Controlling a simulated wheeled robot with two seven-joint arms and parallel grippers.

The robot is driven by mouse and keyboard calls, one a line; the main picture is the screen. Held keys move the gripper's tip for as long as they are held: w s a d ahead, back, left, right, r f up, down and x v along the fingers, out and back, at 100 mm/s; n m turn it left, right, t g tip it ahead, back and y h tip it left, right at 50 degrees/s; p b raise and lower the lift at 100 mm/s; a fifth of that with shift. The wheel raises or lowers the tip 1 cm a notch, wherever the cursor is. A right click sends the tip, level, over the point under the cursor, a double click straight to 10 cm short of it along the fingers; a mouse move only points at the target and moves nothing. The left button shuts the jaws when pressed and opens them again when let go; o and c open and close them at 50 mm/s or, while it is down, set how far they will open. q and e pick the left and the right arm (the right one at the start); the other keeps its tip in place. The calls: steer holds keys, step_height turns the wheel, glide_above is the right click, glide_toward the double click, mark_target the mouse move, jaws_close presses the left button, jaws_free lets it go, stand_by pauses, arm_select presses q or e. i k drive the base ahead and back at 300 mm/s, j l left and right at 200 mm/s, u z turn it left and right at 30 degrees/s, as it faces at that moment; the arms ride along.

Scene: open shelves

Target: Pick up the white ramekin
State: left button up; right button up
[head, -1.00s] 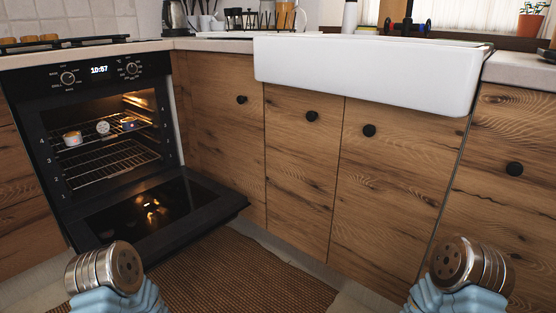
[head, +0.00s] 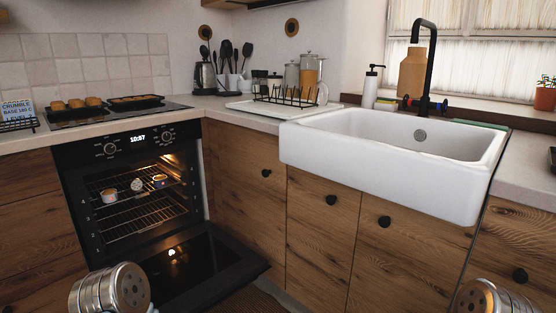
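A small white ramekin (head: 109,196) sits on the upper wire rack inside the open, lit oven, toward the left. A round pale dial-like object (head: 137,184) stands behind it on the rack. Another small cup-like thing (head: 159,181) sits farther right; it is too small to make out clearly. Only metal, round-ended parts of my two arms show at the bottom left and bottom right edges. No fingers of either gripper show. Both arms are well apart from the ramekin.
The oven door (head: 195,268) hangs open and low in front of the oven. A white sink (head: 385,165) juts from the wooden cabinets at right. A dish rack (head: 285,97) and tray with baked goods (head: 75,108) stand on the counters.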

mark_target(109, 196)
steer(key=u, duration=1.3)
steer(key=i, duration=0.5)
